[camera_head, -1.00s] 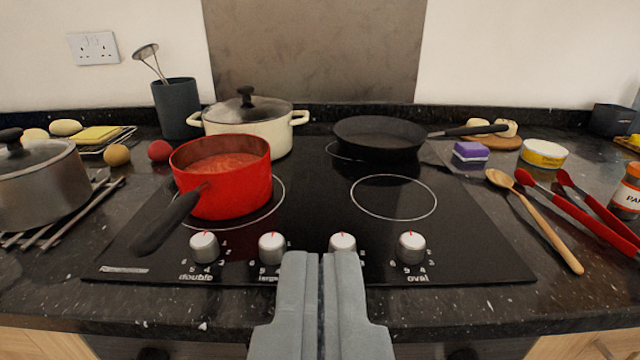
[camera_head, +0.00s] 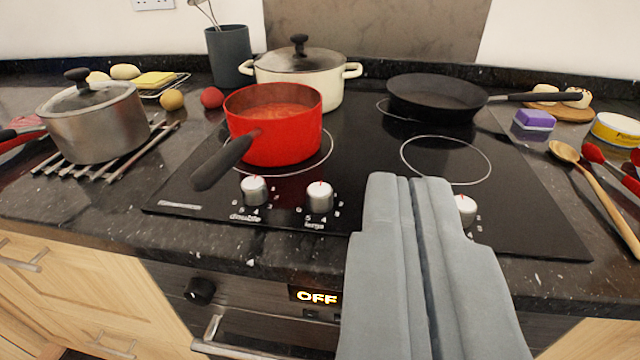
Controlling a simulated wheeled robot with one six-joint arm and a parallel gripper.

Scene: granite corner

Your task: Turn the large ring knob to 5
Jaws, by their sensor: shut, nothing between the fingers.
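The large ring knob (camera_head: 319,196) is a silver knob on the front strip of the black hob (camera_head: 360,205). It has the word "large" and small numbers printed around its base. Its red mark is at the top, at the back of the knob. My gripper (camera_head: 409,180) is shut and empty, to the right of this knob and apart from it. It hides one knob; the oval knob (camera_head: 465,208) shows partly at its right edge. The double knob (camera_head: 254,190) is left of the large one.
A red pan (camera_head: 285,135) stands behind the knobs, its black handle (camera_head: 224,160) reaching forward left of the double knob. A cream pot (camera_head: 320,88) and a black frying pan (camera_head: 436,97) stand behind. The oven display (camera_head: 317,297) below reads OFF.

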